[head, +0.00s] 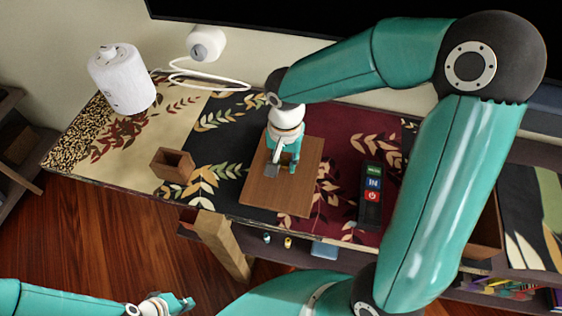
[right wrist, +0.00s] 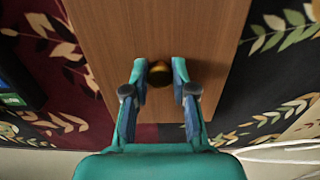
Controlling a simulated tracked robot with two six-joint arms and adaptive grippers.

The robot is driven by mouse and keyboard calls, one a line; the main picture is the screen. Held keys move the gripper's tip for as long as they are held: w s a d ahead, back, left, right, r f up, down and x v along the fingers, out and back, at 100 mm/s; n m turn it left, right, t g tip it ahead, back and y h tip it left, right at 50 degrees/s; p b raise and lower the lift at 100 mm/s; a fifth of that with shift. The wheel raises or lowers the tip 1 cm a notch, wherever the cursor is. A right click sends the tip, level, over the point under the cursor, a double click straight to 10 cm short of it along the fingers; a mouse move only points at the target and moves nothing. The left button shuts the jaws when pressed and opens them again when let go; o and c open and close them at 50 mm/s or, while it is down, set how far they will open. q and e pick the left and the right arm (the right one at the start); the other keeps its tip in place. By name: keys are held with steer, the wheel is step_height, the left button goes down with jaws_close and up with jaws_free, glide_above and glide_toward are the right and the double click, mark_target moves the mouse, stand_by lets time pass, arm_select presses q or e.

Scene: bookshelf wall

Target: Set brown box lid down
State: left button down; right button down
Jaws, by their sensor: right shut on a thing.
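The brown box lid (head: 262,193) is a flat wooden board with a dark round knob (right wrist: 160,74). It lies level over the dark and red patterned part of the tabletop, close to the front edge. I cannot tell whether it touches the top. My right gripper (head: 281,167) points down at the lid's middle. In the right wrist view, its two fingers (right wrist: 160,80) are shut on the knob, one on each side. My left gripper (head: 178,303) is low at the left, away from the table and lid; its opening is unclear.
A small brown open box (head: 173,165) stands left of the lid. A black remote-like block with coloured buttons (head: 371,190) lies to its right. A white cylinder (head: 122,79) and a white corded device (head: 206,43) are at the back left. The left tabletop has free room.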

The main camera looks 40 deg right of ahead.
mark_target(284, 163)
steer(key=shift+f, duration=0.15)
steer(key=c, duration=0.9)
jaws_free()
steer(key=shift+c, duration=0.2)
steer(key=shift+r, duration=0.2)
steer(key=shift+r, duration=0.25)
step_height(284, 163, up, 12)
steer(key=p, duration=0.2)
steer(key=shift+f, duration=0.25)
